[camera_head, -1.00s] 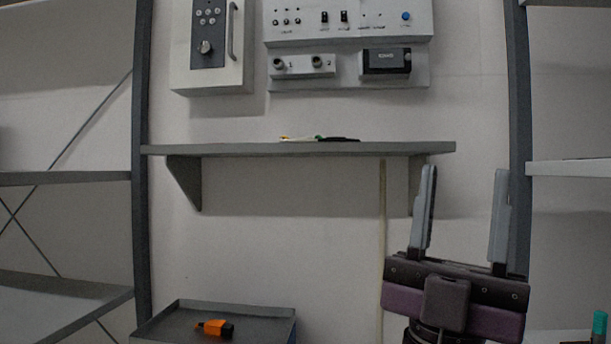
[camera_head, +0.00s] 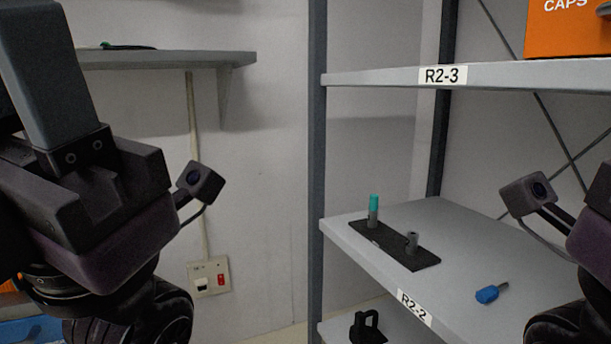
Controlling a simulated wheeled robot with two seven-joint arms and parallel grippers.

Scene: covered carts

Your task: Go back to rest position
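My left gripper (camera_head: 45,75) is large and close at the left edge, pointing up. One grey finger shows; the other cannot be made out, so its opening is unclear. Its purple and black body carries a small camera on its right side. My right gripper (camera_head: 590,235) is cut off by the right edge. Only part of its dark and purple body and its small camera show, and its fingertips cannot be made out. No object is seen held in either gripper.
A shelf rack labelled R2-3 (camera_head: 464,75) and R2-2 (camera_head: 345,238) stands at the right. The lower shelf bears a black holder (camera_head: 385,243) and a blue item (camera_head: 491,292). An orange box (camera_head: 560,32) sits above. A wall shelf (camera_head: 200,60) is behind my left gripper.

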